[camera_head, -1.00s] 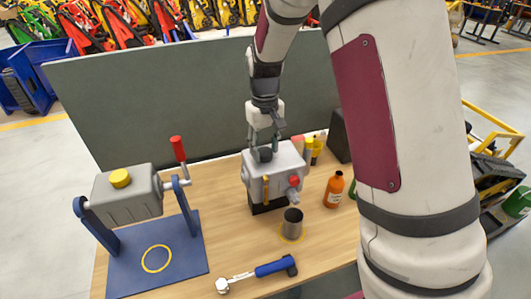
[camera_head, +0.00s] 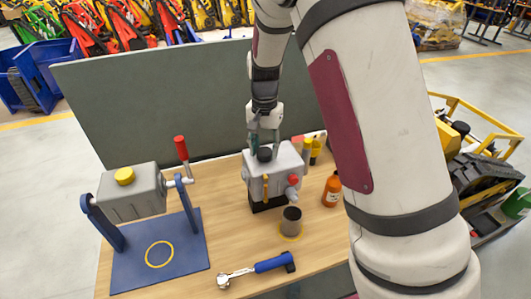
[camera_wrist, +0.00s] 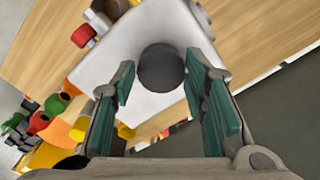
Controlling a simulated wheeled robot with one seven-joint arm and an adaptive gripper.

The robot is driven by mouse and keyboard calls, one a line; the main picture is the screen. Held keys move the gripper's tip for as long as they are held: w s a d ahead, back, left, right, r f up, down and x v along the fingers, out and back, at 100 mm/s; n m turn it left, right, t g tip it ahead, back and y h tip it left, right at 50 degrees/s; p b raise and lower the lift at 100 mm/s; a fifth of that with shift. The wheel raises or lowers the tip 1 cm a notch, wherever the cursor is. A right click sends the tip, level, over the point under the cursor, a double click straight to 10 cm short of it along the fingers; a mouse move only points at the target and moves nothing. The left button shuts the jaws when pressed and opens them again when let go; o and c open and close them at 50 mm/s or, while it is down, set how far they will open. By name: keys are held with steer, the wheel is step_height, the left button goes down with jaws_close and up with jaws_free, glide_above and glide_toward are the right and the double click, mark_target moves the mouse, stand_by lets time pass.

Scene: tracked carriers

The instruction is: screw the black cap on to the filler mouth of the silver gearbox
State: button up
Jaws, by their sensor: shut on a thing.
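The silver gearbox (camera_head: 289,161) stands on the wooden bench, with a red plug at its lower right side. The black cap (camera_head: 264,154) is at the left part of its top; from above it shows as a dark disc (camera_wrist: 161,69) over the pale housing (camera_wrist: 127,42). My gripper (camera_head: 265,147) points down from above, its green-padded fingers on either side of the cap, shut on it. The filler mouth is hidden beneath the cap, so I cannot tell how far the cap is seated.
A grey gearbox with a yellow cap (camera_head: 124,176) hangs in a blue stand (camera_head: 190,253) at left. A grey cup (camera_head: 291,219), a blue-handled ratchet (camera_head: 270,264) and an orange bottle (camera_head: 332,190) stand or lie nearby. A dark panel (camera_head: 170,100) rises behind the bench.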

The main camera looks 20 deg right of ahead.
steer(key=m, duration=0.3)
steer(key=shift+a, duration=0.2)
steer(key=o, duration=1)
steer(key=shift+w, duration=0.1)
steer(key=shift+c, duration=0.2)
steer(key=shift+d, duration=0.1)
